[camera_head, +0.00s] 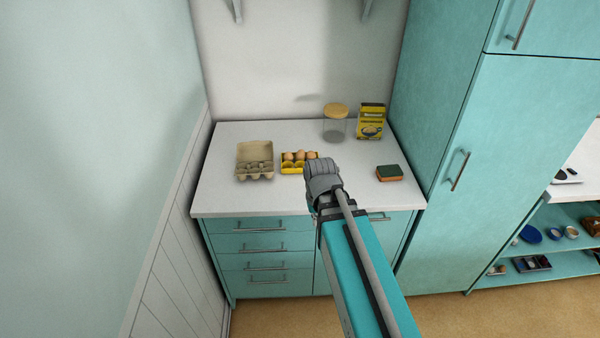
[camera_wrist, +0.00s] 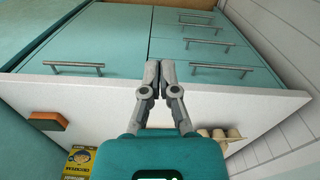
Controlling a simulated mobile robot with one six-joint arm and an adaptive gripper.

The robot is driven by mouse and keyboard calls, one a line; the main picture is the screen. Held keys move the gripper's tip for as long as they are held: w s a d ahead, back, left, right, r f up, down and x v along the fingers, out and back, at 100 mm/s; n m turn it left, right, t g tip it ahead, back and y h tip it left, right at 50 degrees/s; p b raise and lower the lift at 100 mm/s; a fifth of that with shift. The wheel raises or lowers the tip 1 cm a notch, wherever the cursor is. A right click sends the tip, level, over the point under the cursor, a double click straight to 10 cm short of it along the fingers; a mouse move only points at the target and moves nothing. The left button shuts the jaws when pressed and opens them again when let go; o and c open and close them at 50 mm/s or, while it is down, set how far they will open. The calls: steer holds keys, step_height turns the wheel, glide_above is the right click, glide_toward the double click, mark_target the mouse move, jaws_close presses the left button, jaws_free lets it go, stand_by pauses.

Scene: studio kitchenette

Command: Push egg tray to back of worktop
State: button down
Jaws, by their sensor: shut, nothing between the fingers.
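The egg tray (camera_head: 291,170), yellow with several brown eggs, lies on the white worktop (camera_head: 228,195), left of the middle. Its right end is partly covered by my arm in the head view. I cannot make it out in the wrist view, where my gripper's body blocks the middle. My gripper (camera_wrist: 160,70) is shut and empty in the wrist view, seen against the worktop's front edge and the drawer fronts. In the head view, my arm's end is just right of and nearer than the tray; whether they touch cannot be told.
An open grey egg carton (camera_head: 254,148) stands just left of the tray. A lidded glass jar (camera_head: 334,128) and a yellow box (camera_head: 371,121) stand at the back right. A sponge (camera_head: 390,173) lies at right. Worktop behind the tray looks clear up to the wall.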

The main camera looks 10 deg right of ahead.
steer(key=shift+s, duration=1.25)
